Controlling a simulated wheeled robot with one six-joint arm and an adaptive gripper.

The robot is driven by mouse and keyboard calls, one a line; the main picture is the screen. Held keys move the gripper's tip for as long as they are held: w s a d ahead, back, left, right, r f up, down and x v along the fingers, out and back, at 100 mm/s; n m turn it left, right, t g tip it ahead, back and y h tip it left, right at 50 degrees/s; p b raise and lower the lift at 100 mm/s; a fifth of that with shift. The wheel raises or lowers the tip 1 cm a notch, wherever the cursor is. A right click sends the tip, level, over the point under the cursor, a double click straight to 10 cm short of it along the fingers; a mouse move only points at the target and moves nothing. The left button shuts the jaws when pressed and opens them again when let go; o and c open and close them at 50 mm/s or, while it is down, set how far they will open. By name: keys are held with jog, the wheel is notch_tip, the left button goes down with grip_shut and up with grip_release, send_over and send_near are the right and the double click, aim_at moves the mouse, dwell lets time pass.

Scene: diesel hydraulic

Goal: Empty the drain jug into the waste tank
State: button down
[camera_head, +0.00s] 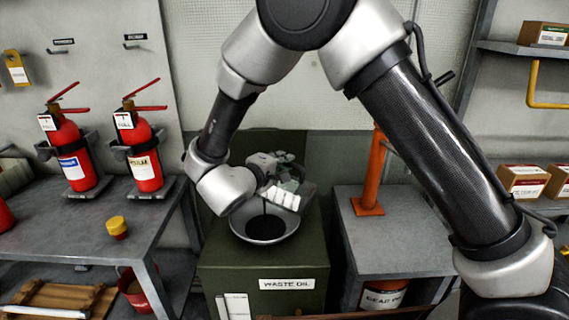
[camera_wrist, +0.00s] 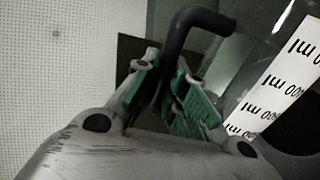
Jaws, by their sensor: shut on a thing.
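The drain jug (camera_head: 284,198) is tilted over the round grey funnel (camera_head: 282,236) on top of the dark green waste tank (camera_head: 225,262), which carries a "WASTE OIL" label. A dark stream runs from the jug into the funnel, whose middle is dark. My gripper (camera_head: 283,175) is above the funnel, shut on the jug. In the wrist view, my gripper's green-padded fingers (camera_wrist: 176,98) close around the jug's dark handle (camera_wrist: 200,18). The jug's white scale strip (camera_wrist: 283,75) shows on the right there. How much oil is left inside cannot be seen.
A grey bench (camera_head: 60,228) on the left bears red fire extinguishers (camera_head: 143,160) and a small yellow-capped item (camera_head: 117,226). An orange post (camera_head: 375,170) stands on a bench right of the tank. Boxes (camera_head: 523,181) sit on the right shelf.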

jog(key=shift+w+a+r+n+h, duration=0.1)
jog(key=shift+w+a+r+n, duration=0.05)
jog(key=shift+w+a+n, duration=0.45)
jog(key=shift+w+a+r+n+h, duration=0.1)
jog(key=shift+w+a+r+n, duration=0.2)
jog(key=shift+a, duration=0.55)
jog(key=shift+w+a+r+n+h, duration=0.1)
jog(key=shift+w+a+n, duration=0.35)
jog(key=shift+a+n, duration=0.2)
jog(key=shift+w+a, duration=0.15)
jog(key=shift+a, duration=0.1)
dwell(2.2)
